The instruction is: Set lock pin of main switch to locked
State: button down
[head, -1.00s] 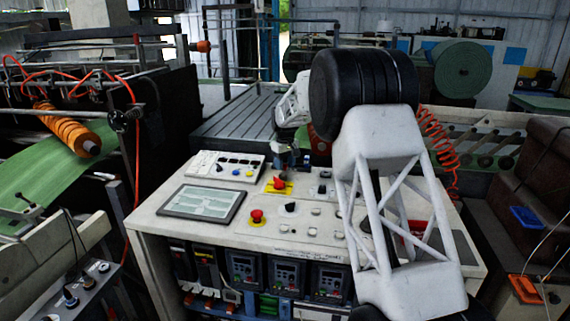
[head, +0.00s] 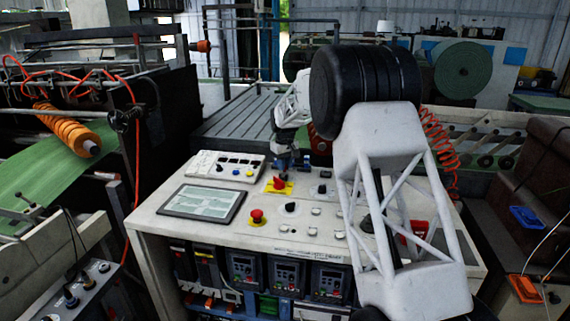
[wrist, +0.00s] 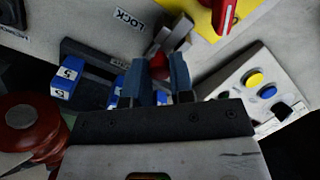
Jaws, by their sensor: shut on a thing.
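The main switch is a red handle on a yellow plate (head: 278,185), on the console top in the head view. Its red handle (wrist: 224,12) and yellow plate (wrist: 190,10) also show at the top of the wrist view. A red knob (wrist: 159,62), apparently the lock pin's, sits between my gripper's (wrist: 158,75) blue fingers, beside a grey metal bracket (wrist: 178,33). The fingers are shut on this knob and hide part of it. A LOCK label (wrist: 128,20) lies just left of it. In the head view my gripper (head: 286,160) is behind the switch; the pin is not clear there.
A red emergency button (head: 257,216) and a flat screen (head: 203,201) are on the console front. A button box (head: 226,165) stands left of the gripper, with yellow and blue buttons. A dark rail and blue-white blocks (wrist: 66,82) lie left of the fingers.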

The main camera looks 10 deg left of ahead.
aim_at(284, 174)
jog(key=shift+s, duration=1.1)
jog(key=c, duration=1)
grip_release()
jog(key=shift+o, duration=0.2)
jog(key=shift+r, duration=0.1)
notch_tip(284, 174, up, 8)
jog(key=shift+f, duration=0.2)
